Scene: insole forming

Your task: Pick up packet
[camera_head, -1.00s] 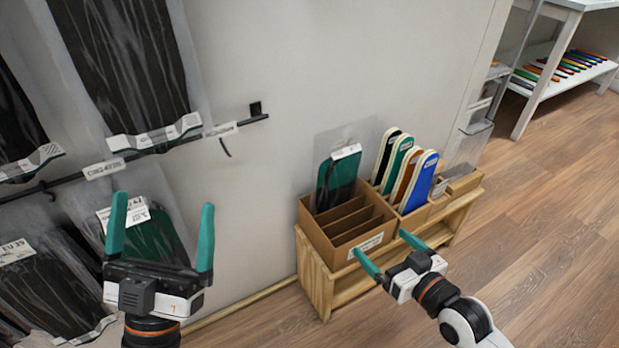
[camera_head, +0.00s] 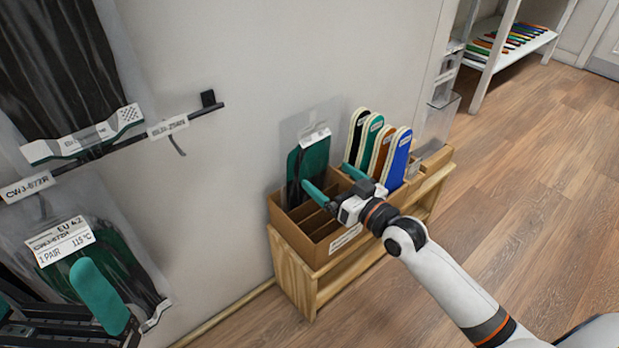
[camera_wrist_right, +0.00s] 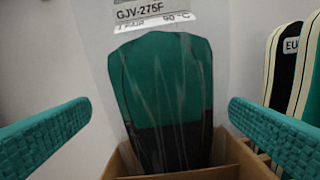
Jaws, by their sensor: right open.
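A clear packet (camera_head: 309,165) with a teal and black insole and a white label stands upright in the left part of a cardboard box (camera_head: 322,248). In the right wrist view the packet (camera_wrist_right: 165,95) fills the middle, its label reading GJV-275F. My right gripper (camera_head: 328,177) is open in front of it. In the wrist view its two teal fingers stand wide apart, one on each side of the packet, with visible gaps. My left gripper (camera_head: 48,285) is open at the lower left, partly cut off, in front of a hanging packet (camera_head: 120,255).
Several coloured insoles (camera_head: 397,158) stand in the box section right of the packet. The box sits on a low wooden rack (camera_head: 295,285) against the wall. Packets hang from a dark rail (camera_head: 205,112) at left. The floor (camera_head: 520,190) at right is clear.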

